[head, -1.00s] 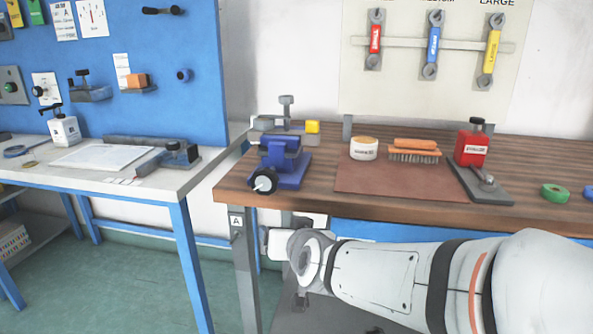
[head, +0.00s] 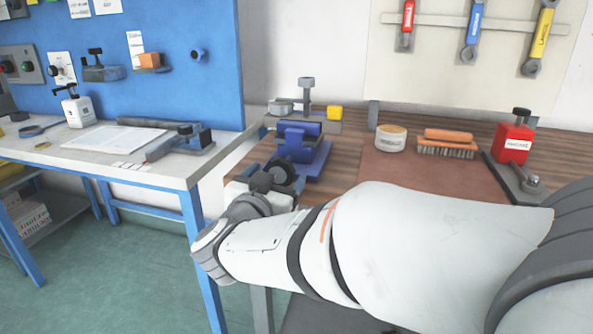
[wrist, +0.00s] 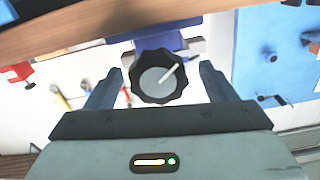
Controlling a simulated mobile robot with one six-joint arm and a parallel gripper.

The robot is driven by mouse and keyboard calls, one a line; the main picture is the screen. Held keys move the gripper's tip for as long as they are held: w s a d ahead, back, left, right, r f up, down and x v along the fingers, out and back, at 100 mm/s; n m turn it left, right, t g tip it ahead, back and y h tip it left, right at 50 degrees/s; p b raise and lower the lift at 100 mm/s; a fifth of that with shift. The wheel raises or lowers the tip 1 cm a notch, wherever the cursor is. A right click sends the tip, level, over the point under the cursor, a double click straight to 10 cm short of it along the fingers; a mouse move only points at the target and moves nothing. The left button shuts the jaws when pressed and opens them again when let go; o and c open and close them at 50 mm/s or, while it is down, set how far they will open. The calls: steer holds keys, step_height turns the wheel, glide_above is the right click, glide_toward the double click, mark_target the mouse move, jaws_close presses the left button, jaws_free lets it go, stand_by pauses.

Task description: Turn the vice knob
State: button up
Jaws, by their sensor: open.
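The blue vice (head: 302,150) stands at the front left corner of the wooden bench. Its black knob (head: 284,176) faces the front and is partly covered by my gripper in the head view. In the wrist view the knob (wrist: 158,77) is a black lobed disc with a grey face and a white pointer line slanting to the upper right. My gripper (wrist: 157,88) is open, with one finger on each side of the knob. A gap shows between each finger and the knob. In the head view my gripper (head: 262,182) is at the vice's front.
A brown mat (head: 415,172), a white tin (head: 391,138), an orange brush (head: 447,143) and a red bottle (head: 513,142) are on the bench right of the vice. The white-topped table (head: 80,165) stands left, across a gap.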

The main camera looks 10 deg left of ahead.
steer(key=shift+w+d, duration=0.15)
steer(key=shift+w, duration=0.6)
steer(key=shift+w+d, duration=0.1)
steer(key=shift+w, duration=0.65)
steer(key=shift+c, duration=0.5)
